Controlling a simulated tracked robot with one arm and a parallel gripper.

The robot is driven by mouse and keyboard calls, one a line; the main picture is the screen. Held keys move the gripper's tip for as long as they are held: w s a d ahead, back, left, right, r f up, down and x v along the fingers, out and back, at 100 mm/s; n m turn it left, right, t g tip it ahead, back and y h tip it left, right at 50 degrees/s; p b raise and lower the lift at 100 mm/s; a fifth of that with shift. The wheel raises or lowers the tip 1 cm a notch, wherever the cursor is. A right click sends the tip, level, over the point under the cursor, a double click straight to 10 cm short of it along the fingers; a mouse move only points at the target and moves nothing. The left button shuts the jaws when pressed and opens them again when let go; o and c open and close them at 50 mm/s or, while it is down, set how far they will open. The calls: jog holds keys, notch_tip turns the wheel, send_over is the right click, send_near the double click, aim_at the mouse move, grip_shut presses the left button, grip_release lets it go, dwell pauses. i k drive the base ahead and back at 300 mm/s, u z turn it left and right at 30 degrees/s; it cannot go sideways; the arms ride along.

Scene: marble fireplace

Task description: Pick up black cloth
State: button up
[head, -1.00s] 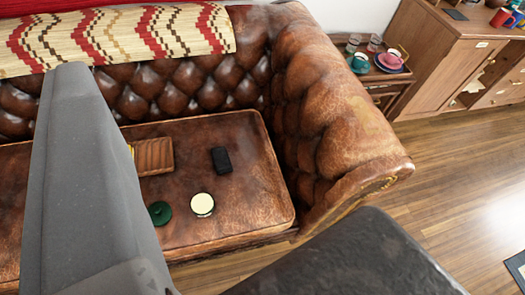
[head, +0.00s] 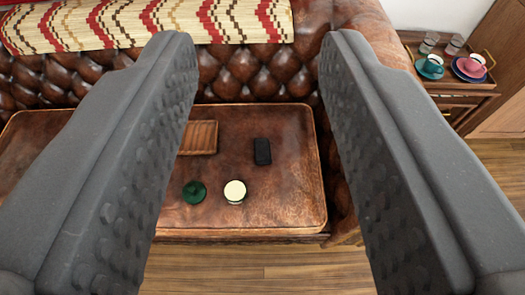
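A small black item (head: 262,151), seemingly the black cloth, lies on the brown leather seat cushion (head: 285,200) of a tufted sofa. It looks like a compact, rounded block; folds are too small to tell. My gripper (head: 258,50) is open and empty, its two dark grey fingers wide apart at the left and right of the picture. The black item shows between the fingers, apart from both.
On the cushion are a wooden block or tray (head: 199,138), a green round item (head: 194,192) and a cream-topped round item (head: 235,191). A patterned throw (head: 150,22) covers the backrest. A side table (head: 470,97) with cups and glasses stands at right. Wood floor lies in front.

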aim_at(264, 156)
jog(key=z, duration=0.05)
jog(key=i, duration=1)
jog(key=u, duration=0.05)
